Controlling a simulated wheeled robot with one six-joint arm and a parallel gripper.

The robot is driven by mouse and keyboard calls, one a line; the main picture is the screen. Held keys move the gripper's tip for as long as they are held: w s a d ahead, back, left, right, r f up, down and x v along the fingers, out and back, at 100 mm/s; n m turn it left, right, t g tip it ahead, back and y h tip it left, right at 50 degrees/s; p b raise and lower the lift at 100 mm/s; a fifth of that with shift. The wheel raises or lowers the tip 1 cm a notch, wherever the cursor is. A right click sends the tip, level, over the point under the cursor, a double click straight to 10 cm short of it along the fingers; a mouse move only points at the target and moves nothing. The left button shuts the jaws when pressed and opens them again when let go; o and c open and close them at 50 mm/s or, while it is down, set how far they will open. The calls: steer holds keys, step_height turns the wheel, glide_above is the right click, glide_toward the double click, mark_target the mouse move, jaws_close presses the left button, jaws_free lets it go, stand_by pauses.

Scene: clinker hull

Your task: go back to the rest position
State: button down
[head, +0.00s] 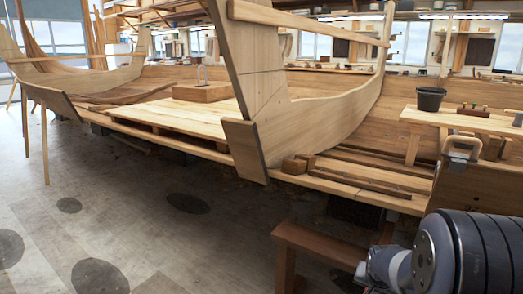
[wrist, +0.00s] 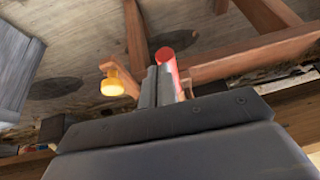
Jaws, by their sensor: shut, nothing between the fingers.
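My gripper (wrist: 159,72) shows in the wrist view with its two grey fingers shut together and empty. A red cylinder (wrist: 168,57) shows just past the fingertips, partly hidden by them; I cannot tell whether it touches them. In the head view only part of my arm shows at the lower right, in front of a wooden bench, and my gripper is out of that view.
A yellow-capped object (wrist: 115,82) is left of the fingers, by wooden beams (wrist: 255,55). In the head view, the wooden hull (head: 330,115) fills the middle. A dark bucket (head: 431,98) stands on a bench at right. The floor (head: 130,205) at left is open.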

steer(key=shift+w+f, duration=0.1)
steer(key=shift+f, duration=0.6)
